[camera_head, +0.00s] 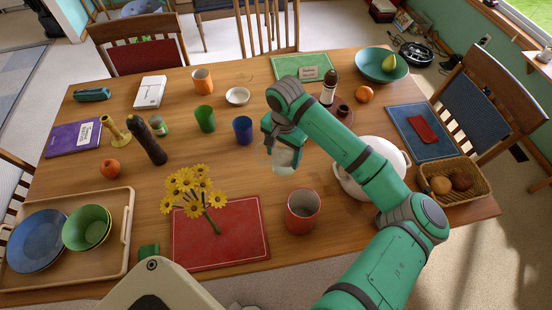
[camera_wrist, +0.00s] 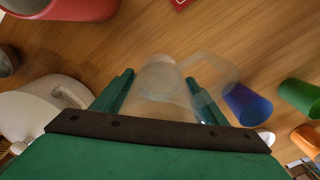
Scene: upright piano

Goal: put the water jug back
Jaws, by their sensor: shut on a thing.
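The water jug (camera_head: 284,158) is clear and see-through, near the middle of the table, partly hidden by my gripper (camera_head: 282,140) in the head view. In the wrist view the jug (camera_wrist: 160,80) sits between the two green fingers of my gripper (camera_wrist: 162,95), its clear handle out to the right. My gripper is shut on the jug. I cannot tell whether its base touches the table.
The blue cup (camera_head: 243,130) is left of the jug, with the green cup (camera_head: 205,119) beyond. The red mug (camera_head: 302,210) stands in front. The white pot (camera_head: 385,155) is right, partly behind my arm.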

